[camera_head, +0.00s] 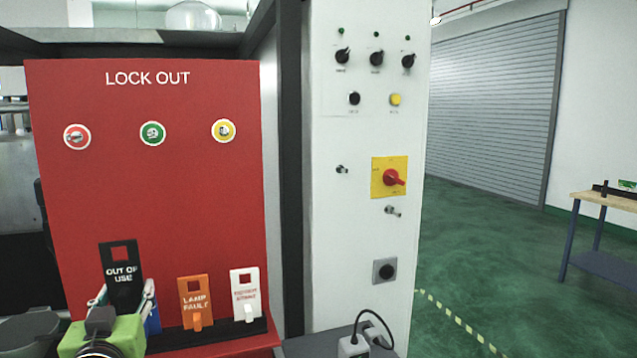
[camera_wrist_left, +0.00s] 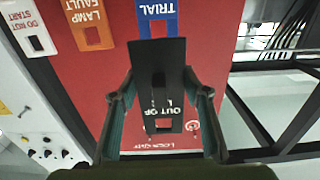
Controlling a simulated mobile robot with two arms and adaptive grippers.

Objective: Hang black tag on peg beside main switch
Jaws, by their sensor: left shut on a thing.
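The black tag (camera_head: 121,268) reads OUT OF USE and has a square hole near its top. My left gripper (camera_head: 125,297) is shut on it, with one finger at each side edge. It holds the tag upright in front of the red LOCK OUT board. The tag (camera_wrist_left: 158,58) also shows between the fingers in the left wrist view. The main switch (camera_head: 392,177) is a red knob on a yellow plate on the white panel. One small peg (camera_head: 342,169) sticks out left of the switch, another (camera_head: 393,211) just below it. My right gripper is not in view.
An orange LAMP FAULT tag (camera_head: 194,295), a white tag (camera_head: 245,288) and a blue TRIAL tag (camera_wrist_left: 156,16) are at the board's (camera_head: 160,210) lower edge. Knobs and buttons sit higher on the panel (camera_head: 325,240). A looped black cable (camera_head: 372,317) is at its foot.

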